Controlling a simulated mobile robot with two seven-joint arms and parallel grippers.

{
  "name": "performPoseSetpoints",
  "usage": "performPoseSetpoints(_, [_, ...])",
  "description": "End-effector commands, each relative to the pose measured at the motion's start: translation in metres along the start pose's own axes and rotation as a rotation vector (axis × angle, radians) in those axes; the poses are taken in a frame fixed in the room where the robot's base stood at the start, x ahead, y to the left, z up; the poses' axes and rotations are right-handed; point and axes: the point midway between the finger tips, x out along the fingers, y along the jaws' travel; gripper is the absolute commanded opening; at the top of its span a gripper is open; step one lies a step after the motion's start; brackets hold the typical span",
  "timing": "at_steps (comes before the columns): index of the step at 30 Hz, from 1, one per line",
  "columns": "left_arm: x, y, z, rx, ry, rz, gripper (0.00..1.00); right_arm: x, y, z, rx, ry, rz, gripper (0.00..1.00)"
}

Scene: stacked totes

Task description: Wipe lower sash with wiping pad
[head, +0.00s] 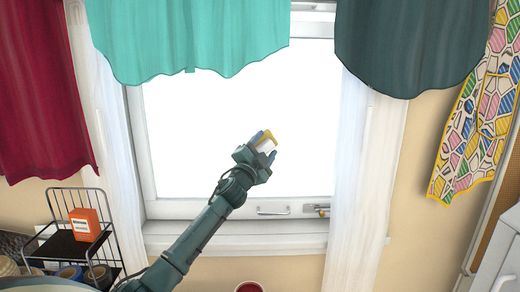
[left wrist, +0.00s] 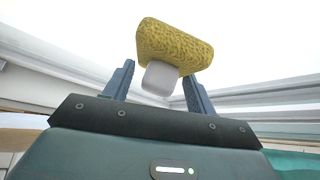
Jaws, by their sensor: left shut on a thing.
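The wiping pad (left wrist: 175,45) has a yellow textured sponge on a pale grip block. In the left wrist view it sits between the fingers of my left gripper (left wrist: 158,88), which is shut on the pale block. In the head view my left gripper (head: 263,143) holds the wiping pad (head: 268,138) in front of the bright pane. The lower sash (head: 250,209) is a white frame around the glass, with a handle and a latch on its bottom rail. I cannot tell whether the pad touches the glass. My right gripper is not in view.
Teal (head: 185,35) and dark (head: 410,45) valances hang over the window top. A red curtain (head: 40,90) hangs left and a patterned cloth (head: 485,120) right. A wire rack (head: 75,245) with an orange box (head: 85,225) stands lower left. A red cup (head: 248,287) is at the bottom edge.

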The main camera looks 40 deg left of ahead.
Motion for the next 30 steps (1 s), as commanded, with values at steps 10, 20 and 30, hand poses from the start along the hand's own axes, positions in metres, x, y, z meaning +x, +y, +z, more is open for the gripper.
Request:
performPoseSetpoints(10, [0.01,0.016,-0.014,0.001,-0.007,0.005,0.2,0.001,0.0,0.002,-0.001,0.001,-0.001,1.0])
performPoseSetpoints(20, [0.019,0.03,-0.031,-0.003,-0.005,0.005,0.2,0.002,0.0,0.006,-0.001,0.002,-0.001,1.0])
performPoseSetpoints(30, [0.022,0.036,-0.043,0.0,-0.003,0.005,0.2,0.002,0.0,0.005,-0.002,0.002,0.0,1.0])
